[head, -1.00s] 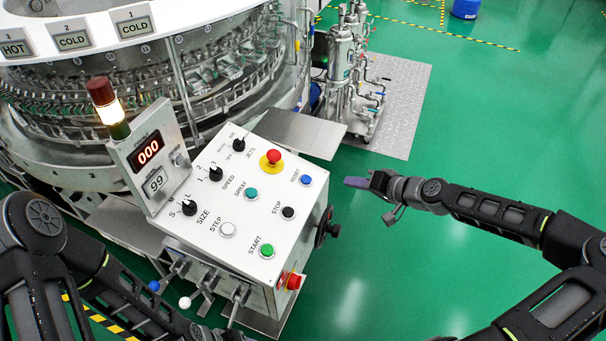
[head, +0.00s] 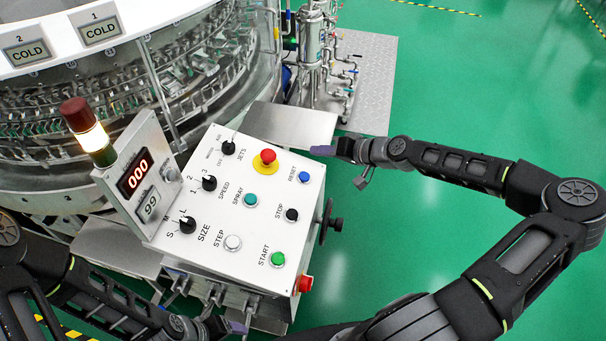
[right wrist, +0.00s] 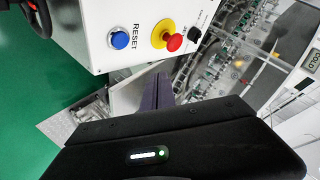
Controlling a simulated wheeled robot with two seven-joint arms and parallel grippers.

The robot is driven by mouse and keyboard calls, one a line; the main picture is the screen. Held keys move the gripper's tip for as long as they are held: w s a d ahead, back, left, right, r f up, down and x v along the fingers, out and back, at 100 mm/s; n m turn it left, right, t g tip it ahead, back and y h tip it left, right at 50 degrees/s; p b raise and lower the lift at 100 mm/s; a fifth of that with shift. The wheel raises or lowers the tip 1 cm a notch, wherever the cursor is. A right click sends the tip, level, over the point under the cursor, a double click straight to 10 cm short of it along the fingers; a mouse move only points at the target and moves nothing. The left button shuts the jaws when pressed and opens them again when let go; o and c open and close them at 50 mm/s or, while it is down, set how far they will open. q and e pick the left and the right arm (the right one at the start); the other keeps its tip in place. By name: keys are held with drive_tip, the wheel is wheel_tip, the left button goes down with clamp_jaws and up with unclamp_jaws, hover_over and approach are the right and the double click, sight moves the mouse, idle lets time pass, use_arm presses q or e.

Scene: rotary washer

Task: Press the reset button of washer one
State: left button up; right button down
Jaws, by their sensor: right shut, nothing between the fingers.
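The blue reset button (head: 305,177), labelled RESET, is at the right edge of the white control panel (head: 262,222). In the right wrist view the reset button (right wrist: 120,40) lies up and left of my fingertips. My right gripper (head: 322,150) is shut and empty, just beyond the panel's upper right corner and apart from the button. Its purple fingers (right wrist: 158,92) show in the right wrist view. My left gripper (head: 237,327) is low in the head view, below the panel's front edge; its purple tip shows, but its opening is unclear.
A red emergency knob (head: 267,157) on a yellow base sits left of the reset button. The black stop button (head: 291,214) and green start button (head: 278,259) are nearer. A black handwheel (head: 328,222) sticks out from the panel's right side. Open green floor lies to the right.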

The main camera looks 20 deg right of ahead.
use_arm(q)
drive_tip(key=shift+w+d+f+b, duration=0.1)
drive_tip(key=shift+w+f+b, duration=0.1)
drive_tip(key=shift+f+b, duration=1.55)
drive_tip(key=shift+w+d+f+b, duration=0.1)
drive_tip(key=shift+w+f+b, duration=0.05)
drive_tip(key=shift+f+b, duration=1.5)
use_arm(e)
approach(301, 172)
drive_tip(key=shift+w+a+f, duration=0.25)
drive_tip(key=shift+w+a, duration=0.25)
drive_tip(key=shift+w, duration=0.2)
drive_tip(key=shift+w+a+f, duration=0.2)
drive_tip(key=shift+w+a, duration=0.25)
drive_tip(key=shift+w, duration=0.25)
drive_tip(key=shift+w+a+f, duration=0.25)
drive_tip(key=shift+w+a, duration=0.25)
drive_tip(key=shift+w, duration=0.2)
use_arm(q)
drive_tip(key=shift+r, duration=0.1)
drive_tip(key=shift+f+b, duration=0.25)
drive_tip(key=shift+b, duration=0.2)
use_arm(e)
drive_tip(key=shift+f, duration=0.4)
